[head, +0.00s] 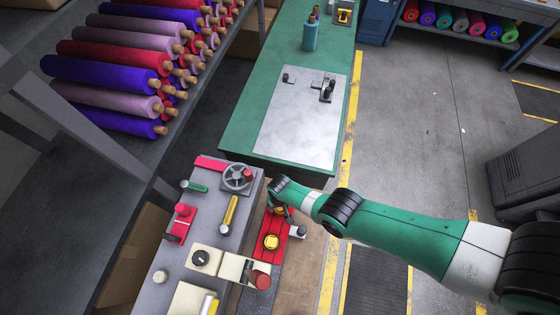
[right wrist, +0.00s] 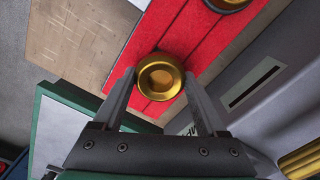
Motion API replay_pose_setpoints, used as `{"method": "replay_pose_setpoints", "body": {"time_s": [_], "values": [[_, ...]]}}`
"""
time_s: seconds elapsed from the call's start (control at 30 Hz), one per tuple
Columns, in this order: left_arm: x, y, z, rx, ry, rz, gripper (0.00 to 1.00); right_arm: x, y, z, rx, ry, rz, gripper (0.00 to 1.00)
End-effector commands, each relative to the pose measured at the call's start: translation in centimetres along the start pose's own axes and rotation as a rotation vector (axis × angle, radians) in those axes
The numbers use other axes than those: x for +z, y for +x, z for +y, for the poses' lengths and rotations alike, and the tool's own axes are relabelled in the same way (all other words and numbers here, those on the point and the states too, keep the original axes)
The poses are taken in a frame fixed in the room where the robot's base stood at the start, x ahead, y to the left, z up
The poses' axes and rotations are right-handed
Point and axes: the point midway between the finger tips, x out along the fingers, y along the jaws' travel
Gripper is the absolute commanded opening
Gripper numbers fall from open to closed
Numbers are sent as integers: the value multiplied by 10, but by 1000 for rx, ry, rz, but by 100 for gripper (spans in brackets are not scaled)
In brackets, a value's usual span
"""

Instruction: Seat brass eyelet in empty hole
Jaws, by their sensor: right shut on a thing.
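My right gripper (head: 279,209) is over the far end of a red felt piece (head: 268,260). In the right wrist view its two fingers are shut on a round brass eyelet (right wrist: 160,77), one finger on each side. The red felt (right wrist: 190,40) lies behind the held eyelet; I cannot tell whether they touch. A second brass eyelet (head: 271,242) is on the felt nearer the front, and its edge shows at the top of the right wrist view (right wrist: 228,3). No empty hole can be made out. My left gripper is not in view.
A grey machine bench (head: 224,190) with a handwheel (head: 237,177) and red blocks stands left of the felt. A green table (head: 262,90) with a metal plate is beyond. Felt rolls (head: 110,65) fill a rack at upper left.

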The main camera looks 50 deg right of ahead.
Motion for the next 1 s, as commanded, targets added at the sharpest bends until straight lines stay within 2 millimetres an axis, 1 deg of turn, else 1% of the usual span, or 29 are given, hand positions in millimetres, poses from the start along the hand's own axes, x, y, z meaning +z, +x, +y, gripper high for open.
{"method": "replay_pose_setpoints", "body": {"time_s": [0.03,0.5,1.0], "values": [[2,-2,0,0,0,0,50,0,3,0,0,0,0,3],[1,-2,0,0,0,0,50,0,2,0,0,0,0,3],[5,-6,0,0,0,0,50,0,8,0,0,0,0,3]]}}
